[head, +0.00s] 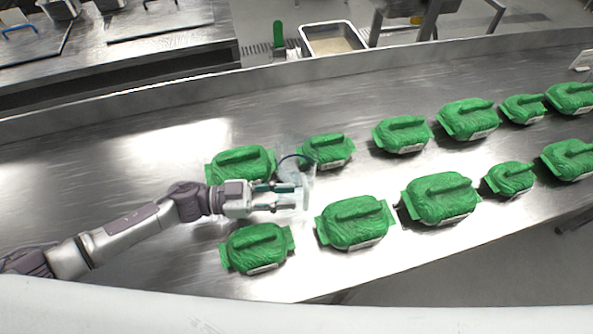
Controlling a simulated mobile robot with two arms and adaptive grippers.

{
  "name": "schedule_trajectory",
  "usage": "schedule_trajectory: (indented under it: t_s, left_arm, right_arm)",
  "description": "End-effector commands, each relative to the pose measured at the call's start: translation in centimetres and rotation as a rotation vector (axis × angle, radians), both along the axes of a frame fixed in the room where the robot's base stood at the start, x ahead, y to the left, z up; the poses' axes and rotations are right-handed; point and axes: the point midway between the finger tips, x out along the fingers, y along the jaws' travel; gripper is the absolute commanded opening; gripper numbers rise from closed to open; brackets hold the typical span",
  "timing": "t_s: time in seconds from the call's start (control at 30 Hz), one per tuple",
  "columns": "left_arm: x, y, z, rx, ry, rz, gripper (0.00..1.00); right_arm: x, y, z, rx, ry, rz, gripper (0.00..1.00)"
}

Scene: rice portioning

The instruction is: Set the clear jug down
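The clear jug (306,182) is see-through and faint. It is on the steel counter's left half, among the green bags, and I cannot tell whether its base touches the steel. A dark curved line, perhaps its rim, shows at its upper part. My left gripper (286,197) reaches it from the left, with its two fingers parted and overlapping the jug. I cannot make out whether the fingers press on it. My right gripper is not in view.
Two rows of green bags, such as one (355,222) just right of the jug, line the steel counter (100,190). Bags lie close around the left gripper. The counter's left part is bare. A metal pan (333,28) stands beyond the back edge.

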Motion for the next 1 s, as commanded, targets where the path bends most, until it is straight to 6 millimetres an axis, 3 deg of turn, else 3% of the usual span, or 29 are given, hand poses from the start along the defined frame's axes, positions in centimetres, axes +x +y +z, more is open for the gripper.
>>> schedule_trajectory:
  t_s: [0.13, 0.3, 0.57, 0.73, 1.0]
  left_arm:
    - [0.1, -2.5, 0.8, -0.005, 0.0, -0.002, 0.27]
    - [0.3, -4.4, 0.4, -0.002, 0.0, -0.001, 0.27]
    - [0.3, -4.7, 0.2, -0.001, 0.0, -0.001, 0.27]
    - [0.3, -4.7, 0.2, -0.001, 0.0, -0.001, 0.02]
    - [0.4, -4.7, 0.3, -0.002, -0.001, -0.001, 0.0]
  right_arm:
    - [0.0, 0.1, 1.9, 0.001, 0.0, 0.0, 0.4]
    - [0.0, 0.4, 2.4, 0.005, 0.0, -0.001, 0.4]
    - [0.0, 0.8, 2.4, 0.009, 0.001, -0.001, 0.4]
    - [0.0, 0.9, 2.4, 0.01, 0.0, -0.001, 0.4]
    - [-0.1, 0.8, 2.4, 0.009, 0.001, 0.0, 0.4]
